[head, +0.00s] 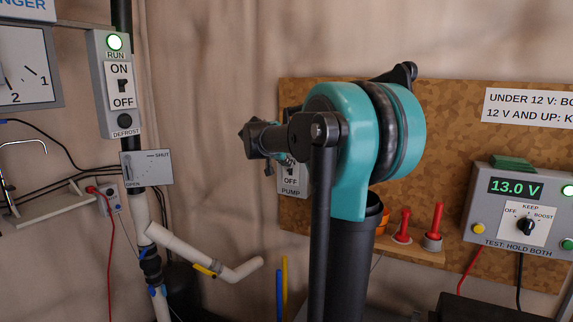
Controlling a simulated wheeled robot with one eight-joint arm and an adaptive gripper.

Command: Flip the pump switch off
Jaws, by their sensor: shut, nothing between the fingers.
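The pump switch box (293,188) is a grey box on the left edge of the cork board. Its lower part shows, with the words OFF and PUMP. Its upper part and most of the switch are hidden behind my arm, so I cannot tell the lever's position. My gripper (268,143) is shut and empty, dark, at the left end of my arm. It overlaps the upper left of the pump box in the picture. Its fingertips are not clear, and I cannot tell whether it touches the switch.
Another switch box (123,88), marked RUN and DEFROST with a green lamp, is at the left. A 13.0 V meter box (517,215) is at the right. White pipe (200,255) and a shelf with red-handled items (403,228) are below. My arm fills the middle.

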